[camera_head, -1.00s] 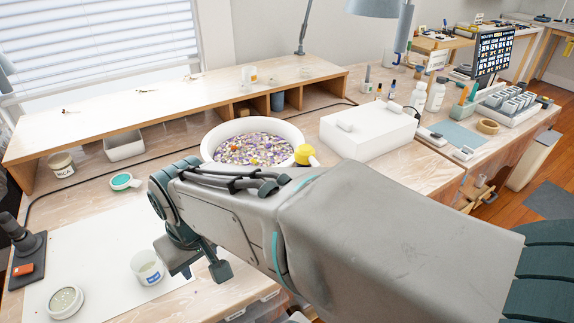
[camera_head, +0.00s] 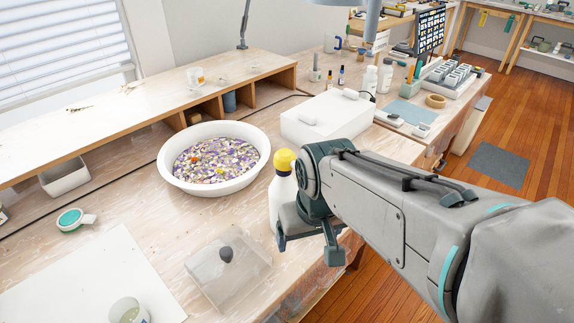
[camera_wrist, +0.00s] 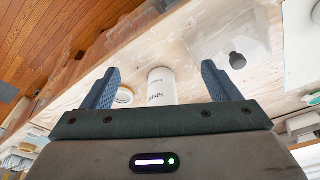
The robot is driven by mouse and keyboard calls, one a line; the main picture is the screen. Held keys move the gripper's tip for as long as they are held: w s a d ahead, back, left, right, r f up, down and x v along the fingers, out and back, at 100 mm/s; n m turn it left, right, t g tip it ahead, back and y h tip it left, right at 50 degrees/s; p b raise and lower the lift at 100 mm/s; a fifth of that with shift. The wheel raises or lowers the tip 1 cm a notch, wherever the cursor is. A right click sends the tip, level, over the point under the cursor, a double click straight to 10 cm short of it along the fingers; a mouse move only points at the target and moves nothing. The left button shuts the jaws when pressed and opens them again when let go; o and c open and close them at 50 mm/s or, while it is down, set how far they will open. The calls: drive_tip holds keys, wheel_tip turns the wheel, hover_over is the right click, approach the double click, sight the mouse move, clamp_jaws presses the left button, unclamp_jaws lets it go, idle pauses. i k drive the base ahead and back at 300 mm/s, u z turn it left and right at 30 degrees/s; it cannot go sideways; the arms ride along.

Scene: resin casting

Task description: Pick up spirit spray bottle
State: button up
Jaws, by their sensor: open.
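The spirit spray bottle (camera_head: 281,198) is white with a yellow top and stands upright on the workbench, right of the large white bowl. My gripper (camera_head: 307,247) is at its right side in the head view and partly covers it. In the wrist view the white, lettered bottle (camera_wrist: 161,88) shows between the two blue fingers of my gripper (camera_wrist: 160,70), which are apart. The bottle's near end is hidden behind the gripper body there. I cannot tell how far it lies between the fingers. The gripper is open and holds nothing.
The white bowl (camera_head: 171,176) of coloured chips is just left of the bottle. A clear box (camera_head: 215,282) with a dark knob is in front, and a white block (camera_head: 300,128) stands behind. The bench's right edge is close to my gripper.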

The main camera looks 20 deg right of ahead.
sight(283, 188)
drive_tip(key=z, duration=0.05)
drive_tip(key=k, duration=0.5)
drive_tip(key=z, duration=1.25)
drive_tip(key=i, duration=1.15)
drive_tip(key=u, duration=2.85)
